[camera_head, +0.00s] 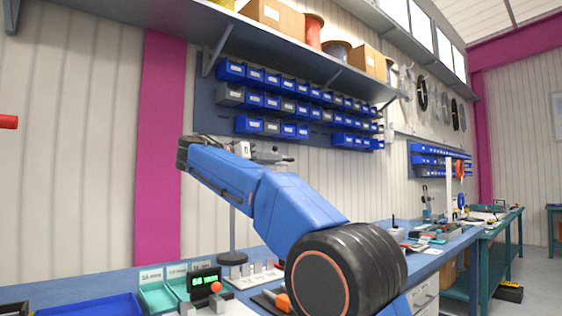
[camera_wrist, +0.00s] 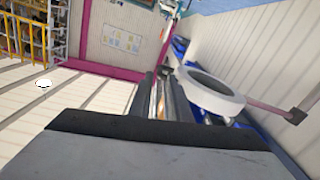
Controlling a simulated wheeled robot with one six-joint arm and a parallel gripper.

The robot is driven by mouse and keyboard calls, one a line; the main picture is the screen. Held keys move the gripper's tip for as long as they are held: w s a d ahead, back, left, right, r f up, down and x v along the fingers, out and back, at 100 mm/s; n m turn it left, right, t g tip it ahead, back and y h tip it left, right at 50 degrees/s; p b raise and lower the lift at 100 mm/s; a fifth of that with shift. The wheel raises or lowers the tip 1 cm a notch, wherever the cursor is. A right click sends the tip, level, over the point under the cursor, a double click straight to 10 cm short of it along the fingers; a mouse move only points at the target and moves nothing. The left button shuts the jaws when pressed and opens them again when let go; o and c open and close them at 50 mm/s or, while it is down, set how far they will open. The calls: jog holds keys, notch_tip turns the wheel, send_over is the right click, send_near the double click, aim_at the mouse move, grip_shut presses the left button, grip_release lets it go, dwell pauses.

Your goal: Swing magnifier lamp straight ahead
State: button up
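In the wrist view a white ring-shaped head, which looks like the magnifier lamp (camera_wrist: 236,101), shows right of centre. A pinkish bar runs from its right side to a dark block near the wall. In the head view a thin upright post on a round dark base (camera_head: 232,258) stands on the bench; its top is hidden by my arm, and I cannot tell if it belongs to the lamp. My gripper (camera_head: 280,159) is small behind my blue arm, above the bench. Its fingertips are not clear, and I see nothing held in it.
The blue bench (camera_head: 75,288) runs along the wall, with a blue tray (camera_head: 95,306), green bins (camera_head: 158,298) and a green display box (camera_head: 205,280). Blue wall bins (camera_head: 275,101) hang behind my arm under a loaded shelf. A red bar end (camera_head: 8,122) juts in at left.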

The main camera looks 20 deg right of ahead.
jog(key=v, duration=1.1)
jog(key=shift+a, duration=0.1)
jog(key=s+d+f+n+y, duration=0.45)
jog(key=s+d+f, duration=0.3)
jog(key=f, duration=0.35)
jog(key=s+d+f+n+y, duration=0.45)
jog(key=s+d+f, duration=0.35)
jog(key=f, duration=0.4)
jog(key=s+a+f+n+y, duration=0.1)
jog(key=s+f+y, duration=0.3)
jog(key=s+f, duration=0.9)
jog(key=s+a+f+n+g+y, duration=0.1)
jog(key=s+f+y, duration=0.3)
jog(key=s+f, duration=0.9)
notch_tip(320, 180, down, 8)
jog(key=shift+a+r+n, duration=0.25)
jog(key=shift+a+n, duration=0.15)
jog(key=shift+a, duration=0.1)
